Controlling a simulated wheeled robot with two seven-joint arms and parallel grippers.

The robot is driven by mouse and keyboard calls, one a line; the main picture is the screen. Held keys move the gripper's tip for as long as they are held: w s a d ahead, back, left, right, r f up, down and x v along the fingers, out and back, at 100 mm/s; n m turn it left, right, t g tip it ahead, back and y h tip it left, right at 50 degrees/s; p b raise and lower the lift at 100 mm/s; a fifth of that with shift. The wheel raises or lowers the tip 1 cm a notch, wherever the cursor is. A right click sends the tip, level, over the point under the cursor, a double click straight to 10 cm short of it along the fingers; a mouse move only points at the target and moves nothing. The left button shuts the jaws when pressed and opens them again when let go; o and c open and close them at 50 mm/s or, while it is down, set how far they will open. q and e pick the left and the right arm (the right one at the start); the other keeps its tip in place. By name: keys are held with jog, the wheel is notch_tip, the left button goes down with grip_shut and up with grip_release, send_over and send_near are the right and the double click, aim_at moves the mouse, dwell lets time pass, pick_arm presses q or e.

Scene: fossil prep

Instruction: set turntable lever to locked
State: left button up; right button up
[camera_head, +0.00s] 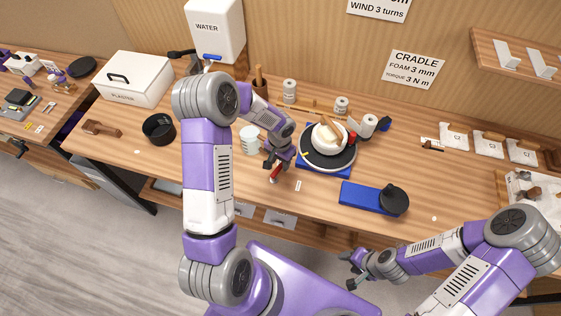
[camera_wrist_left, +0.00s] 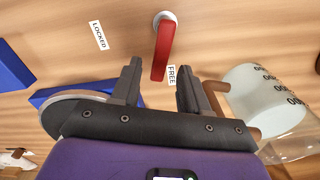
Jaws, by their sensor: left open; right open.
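The red turntable lever (camera_head: 276,173) stands on the bench in front of the turntable (camera_head: 327,146), close to my left gripper. In the left wrist view the lever (camera_wrist_left: 164,48) runs from a round pale pivot at the top, with its free end next to the FREE label (camera_wrist_left: 172,75). The LOCKED label (camera_wrist_left: 98,35) lies to the left, away from the lever. My left gripper (camera_wrist_left: 159,88) is open, its fingertips on either side of the lever's free end; contact cannot be told. My right gripper (camera_head: 358,275) is open and empty in front of the bench.
A pale object rests on the turntable. A translucent cup (camera_wrist_left: 265,95) with markings is close to the right finger in the left wrist view. A blue base with a dark disc (camera_head: 370,198) sits right of the lever. A black bowl (camera_head: 159,129) is further left.

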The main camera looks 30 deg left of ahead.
pick_arm(q)
jog(key=shift+f, duration=0.8)
grip_shut()
